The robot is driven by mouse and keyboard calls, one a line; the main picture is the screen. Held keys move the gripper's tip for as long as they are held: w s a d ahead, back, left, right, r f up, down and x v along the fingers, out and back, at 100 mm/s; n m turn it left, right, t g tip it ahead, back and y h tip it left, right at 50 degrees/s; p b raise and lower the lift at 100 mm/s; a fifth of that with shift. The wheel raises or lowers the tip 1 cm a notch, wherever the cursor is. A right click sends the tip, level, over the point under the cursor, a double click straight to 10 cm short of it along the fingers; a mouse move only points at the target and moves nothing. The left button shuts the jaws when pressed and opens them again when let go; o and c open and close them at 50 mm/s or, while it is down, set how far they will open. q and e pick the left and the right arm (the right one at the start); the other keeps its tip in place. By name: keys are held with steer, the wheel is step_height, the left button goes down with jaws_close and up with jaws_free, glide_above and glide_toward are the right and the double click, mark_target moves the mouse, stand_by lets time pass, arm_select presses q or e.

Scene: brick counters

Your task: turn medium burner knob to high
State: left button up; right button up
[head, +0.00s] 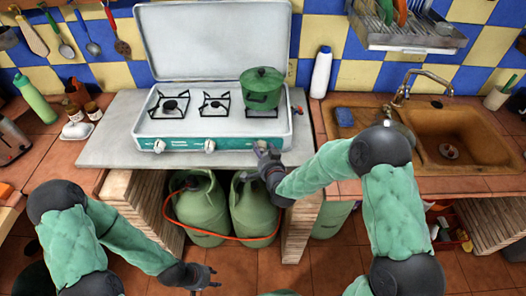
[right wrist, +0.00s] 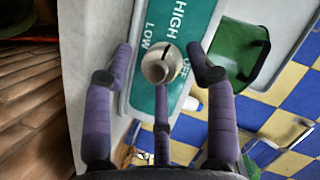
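The stove (head: 228,137) stands on a grey slab with its lid raised. Its teal front panel carries a left knob (head: 158,145) and a middle knob (head: 209,145); my right gripper (head: 262,150) covers the panel's right end. In the right wrist view a pale round knob (right wrist: 160,68) sits between the spread fingers of my right gripper (right wrist: 160,52), beside the lettering HIGH, LOW and a partly covered OFF. That gripper is open; finger contact with the knob cannot be told. My left gripper (head: 207,277) is open and empty, low over the floor.
A green pot (head: 262,88) stands on the stove's right burner; the other two burners are bare. Green gas cylinders (head: 202,205) with a red hose stand below the counter. A white bottle (head: 320,72) and the sink (head: 460,135) are to the right.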

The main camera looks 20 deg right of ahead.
steer(key=c, duration=0.8)
steer(key=shift+n, duration=0.4)
steer(key=o, duration=1.1)
steer(key=shift+a, duration=0.1)
steer(key=shift+h, duration=0.3)
steer(key=v, duration=1.2)
steer(key=shift+r, duration=0.15)
